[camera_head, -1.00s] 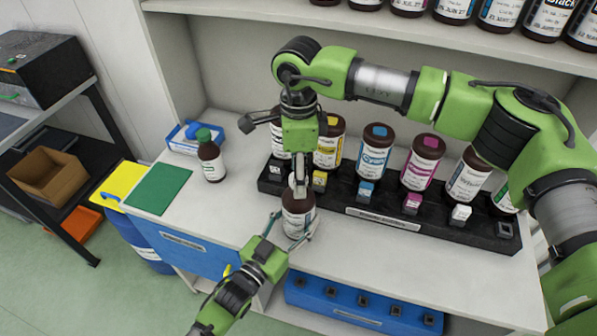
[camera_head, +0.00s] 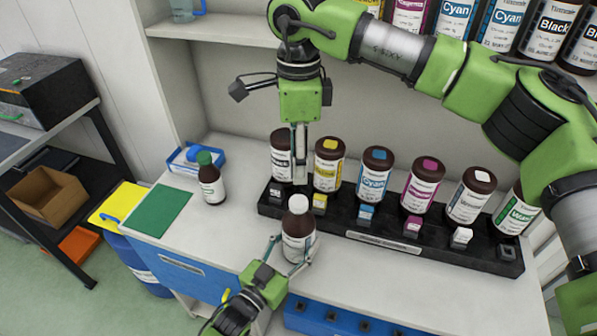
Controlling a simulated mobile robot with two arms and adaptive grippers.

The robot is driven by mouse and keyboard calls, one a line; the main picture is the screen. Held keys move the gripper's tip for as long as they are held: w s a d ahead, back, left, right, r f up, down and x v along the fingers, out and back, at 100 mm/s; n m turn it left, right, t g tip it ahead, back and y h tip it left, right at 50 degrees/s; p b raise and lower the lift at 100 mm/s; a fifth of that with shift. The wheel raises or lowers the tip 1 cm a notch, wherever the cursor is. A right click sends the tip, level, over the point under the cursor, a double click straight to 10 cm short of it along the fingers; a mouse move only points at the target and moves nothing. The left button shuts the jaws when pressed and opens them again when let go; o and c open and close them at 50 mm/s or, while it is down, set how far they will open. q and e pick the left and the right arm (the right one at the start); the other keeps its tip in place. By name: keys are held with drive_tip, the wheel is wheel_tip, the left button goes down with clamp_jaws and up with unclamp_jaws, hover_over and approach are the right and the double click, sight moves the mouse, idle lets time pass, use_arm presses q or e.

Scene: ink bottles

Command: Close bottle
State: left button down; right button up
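A brown bottle (camera_head: 298,244) with a pale label stands upright at the counter's front edge. A white cap (camera_head: 298,204) sits on its top; whether it is tight cannot be told. My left gripper (camera_head: 290,246) has its fingers on both sides of this bottle, shut on it. My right gripper (camera_head: 300,178) points down from above, just behind and over the cap, apart from it. Its fingers are seen edge-on, so their opening is unclear, and nothing shows between them.
A black rack (camera_head: 390,236) behind holds several labelled bottles with coloured caps. A green-capped bottle (camera_head: 211,180) stands to the left near a blue tray (camera_head: 212,153) and a green mat (camera_head: 157,211). A shelf (camera_head: 215,33) with bottles runs above.

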drive_tip(key=shift+r, duration=0.3)
use_arm(q)
drive_tip(key=c, duration=0.8)
unclamp_jaws()
drive_tip(key=v, duration=1.2)
